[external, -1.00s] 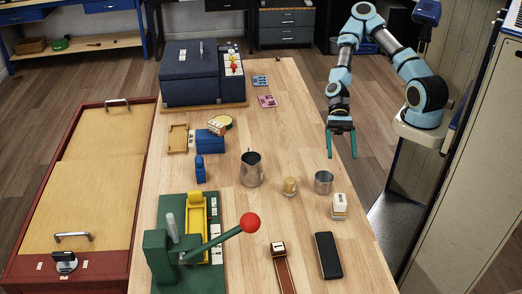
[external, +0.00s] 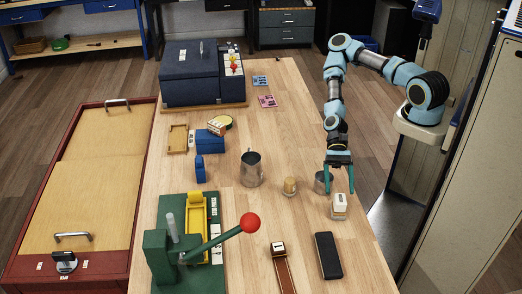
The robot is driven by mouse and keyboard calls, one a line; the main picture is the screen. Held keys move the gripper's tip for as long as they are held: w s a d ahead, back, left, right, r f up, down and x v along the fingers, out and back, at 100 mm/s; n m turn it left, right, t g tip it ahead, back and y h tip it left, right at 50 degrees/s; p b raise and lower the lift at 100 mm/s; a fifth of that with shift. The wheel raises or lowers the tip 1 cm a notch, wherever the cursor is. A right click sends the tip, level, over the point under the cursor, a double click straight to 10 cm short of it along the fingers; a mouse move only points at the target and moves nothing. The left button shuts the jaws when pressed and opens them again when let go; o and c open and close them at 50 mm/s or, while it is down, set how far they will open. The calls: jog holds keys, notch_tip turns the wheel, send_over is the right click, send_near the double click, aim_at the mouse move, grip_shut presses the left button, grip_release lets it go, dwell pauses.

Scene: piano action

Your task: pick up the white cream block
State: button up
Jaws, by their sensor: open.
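The white cream block (external: 340,201) stands near the right edge of the wooden table (external: 290,115), with a paler, brownish lower part that could be a base under it. My gripper (external: 338,192) is open and points down. Its two teal fingers show on either side of the top of the block in this view. I cannot tell whether the fingers are around the block or still above or behind it. Nothing is held.
A metal cup (external: 322,182) stands just left of my gripper, partly hidden by a finger. A small tan jar (external: 290,187) and a metal pitcher (external: 251,169) stand further left. A black case (external: 328,256) lies in front. A green lever press (external: 190,250) stands at front left.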

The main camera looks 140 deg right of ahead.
aim_at(340, 196)
jog(key=p+x, duration=0.1)
jog(key=x, duration=0.1)
jog(key=p+x, duration=0.1)
jog(key=x, duration=0.1)
jog(key=shift+w+a+r, duration=0.15)
jog(key=shift+a+r, duration=0.05)
jog(key=shift+w+a+f, duration=0.1)
jog(key=shift+w+f, duration=0.15)
grip_shut()
dwell(0.3)
